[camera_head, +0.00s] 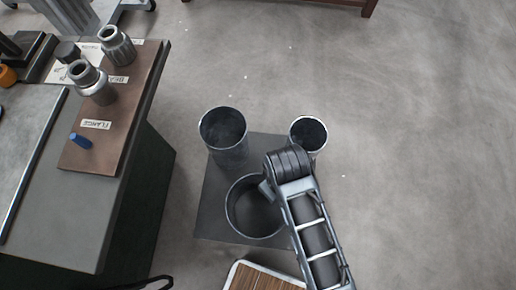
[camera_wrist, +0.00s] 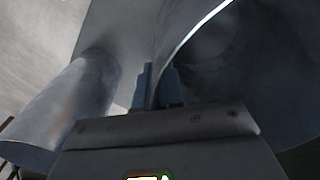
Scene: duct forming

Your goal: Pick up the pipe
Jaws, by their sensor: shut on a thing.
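Three grey metal pipes stand upright on a dark square plate (camera_head: 215,205) in the head view. The widest, the front pipe (camera_head: 240,228), is open at the top and has a bright rim. The others are a back-left pipe (camera_head: 228,150) and a smaller right pipe (camera_head: 310,140). My gripper (camera_head: 266,188) is at the front pipe's upper right rim; my arm hides part of that side. In the wrist view my gripper (camera_wrist: 159,80) is shut on a pipe wall with a bright curved edge, seemingly the front pipe (camera_wrist: 225,60). Another pipe (camera_wrist: 65,110) shows at left.
A workbench (camera_head: 60,215) stands at left, with a brown labelled board (camera_head: 135,95) holding metal fittings and a blue piece (camera_head: 80,141). A wood-slatted item (camera_head: 262,278) lies at the bottom edge. The floor (camera_head: 430,130) at right is clear.

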